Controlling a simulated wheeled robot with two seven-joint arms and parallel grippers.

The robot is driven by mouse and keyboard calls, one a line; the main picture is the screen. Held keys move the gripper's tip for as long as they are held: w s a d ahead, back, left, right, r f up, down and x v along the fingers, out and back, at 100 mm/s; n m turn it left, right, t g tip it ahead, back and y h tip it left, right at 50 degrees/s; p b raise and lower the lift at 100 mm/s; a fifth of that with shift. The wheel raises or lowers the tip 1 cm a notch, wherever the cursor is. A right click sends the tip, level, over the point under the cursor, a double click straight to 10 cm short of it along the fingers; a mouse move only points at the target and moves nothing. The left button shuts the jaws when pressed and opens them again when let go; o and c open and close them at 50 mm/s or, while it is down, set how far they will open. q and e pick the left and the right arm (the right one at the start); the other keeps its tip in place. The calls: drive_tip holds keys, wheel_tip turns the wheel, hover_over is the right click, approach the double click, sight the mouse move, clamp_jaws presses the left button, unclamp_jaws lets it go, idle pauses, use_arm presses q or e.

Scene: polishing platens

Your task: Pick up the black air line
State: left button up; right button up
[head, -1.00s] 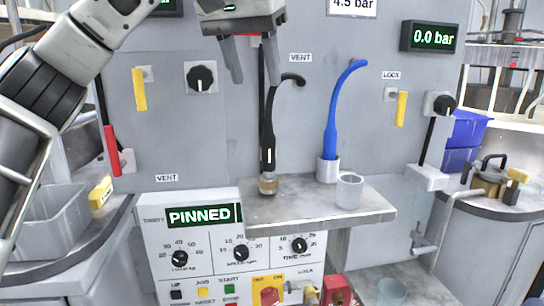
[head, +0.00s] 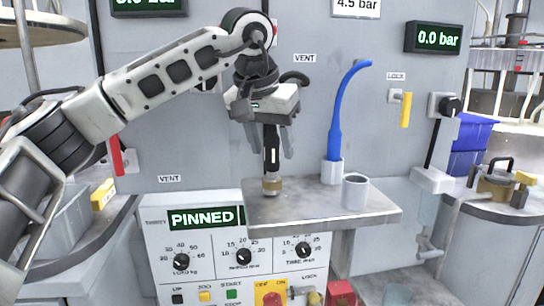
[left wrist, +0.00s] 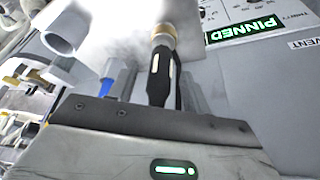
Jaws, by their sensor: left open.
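The black air line (head: 271,150) stands upright on the small grey shelf (head: 320,212), with a brass fitting (head: 272,185) at its lower end. Its curved upper end shows to the right behind my gripper. My left gripper (head: 269,150) points down over it, open, with one finger on each side of the black handle. In the left wrist view the black air line (left wrist: 160,72) runs between the fingers. I cannot tell whether the fingers touch it. My right gripper is not in view.
A blue air line (head: 334,135) stands in a holder to the right on the shelf. An empty grey cup (head: 355,191) stands near it. The grey panel (head: 190,135) rises close behind. A control box (head: 200,250) reading PINNED is below left.

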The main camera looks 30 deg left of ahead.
use_arm(q)
drive_tip(key=shift+w+f, duration=0.25)
drive_tip(key=shift+f, duration=0.35)
clamp_jaws()
drive_tip(key=shift+r, duration=0.1)
